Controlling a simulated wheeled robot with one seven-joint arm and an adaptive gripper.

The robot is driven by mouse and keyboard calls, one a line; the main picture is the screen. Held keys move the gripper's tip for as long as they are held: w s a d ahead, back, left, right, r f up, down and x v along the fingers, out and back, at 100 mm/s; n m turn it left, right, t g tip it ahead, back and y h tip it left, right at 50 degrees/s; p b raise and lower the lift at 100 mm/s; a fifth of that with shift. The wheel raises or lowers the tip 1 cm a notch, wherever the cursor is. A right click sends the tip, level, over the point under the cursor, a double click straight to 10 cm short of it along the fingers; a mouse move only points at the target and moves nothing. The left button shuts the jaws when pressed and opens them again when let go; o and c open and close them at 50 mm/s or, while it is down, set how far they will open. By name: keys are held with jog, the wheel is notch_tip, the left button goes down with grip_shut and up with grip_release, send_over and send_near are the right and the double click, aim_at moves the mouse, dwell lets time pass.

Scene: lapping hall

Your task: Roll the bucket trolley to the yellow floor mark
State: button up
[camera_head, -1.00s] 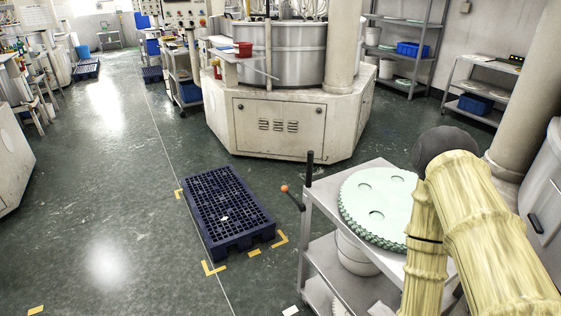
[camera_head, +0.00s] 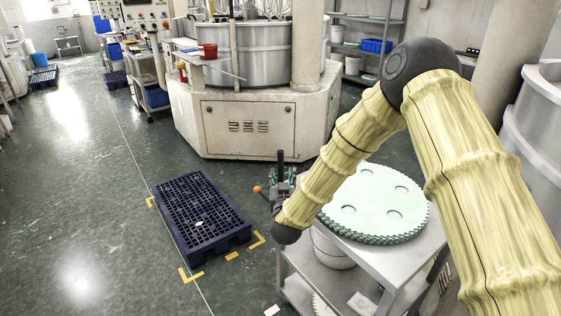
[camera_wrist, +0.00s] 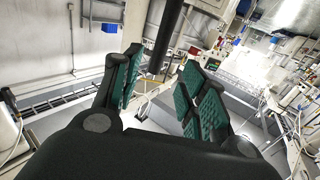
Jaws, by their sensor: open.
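The trolley is a grey metal cart (camera_head: 368,284) at the lower right of the head view, with a white bucket (camera_head: 331,252) on a lower shelf. A pale green toothed disc lies on its top. A black upright handle (camera_head: 281,160) stands at its left corner. My gripper (camera_head: 280,178) is at this handle, its green-padded fingers open. In the wrist view the black post (camera_wrist: 165,35) shows between the spread fingers; I cannot tell whether they touch it. Yellow floor marks (camera_head: 190,275) lie around the pallet's corners. My arm hides part of the cart.
A dark blue pallet (camera_head: 200,215) lies on the floor left of the trolley. An orange knob (camera_head: 257,188) sticks out beside the handle. A large cream machine base (camera_head: 245,125) stands behind. A storage rack (camera_head: 392,50) stands at the back.

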aim_at(281, 162)
jog(key=w+p, duration=0.1)
jog(key=w, duration=0.4)
jog(key=w+p, duration=0.1)
jog(key=w, duration=0.4)
jog(key=shift+w+a, duration=0.2)
jog(key=shift+w, duration=0.2)
grip_shut()
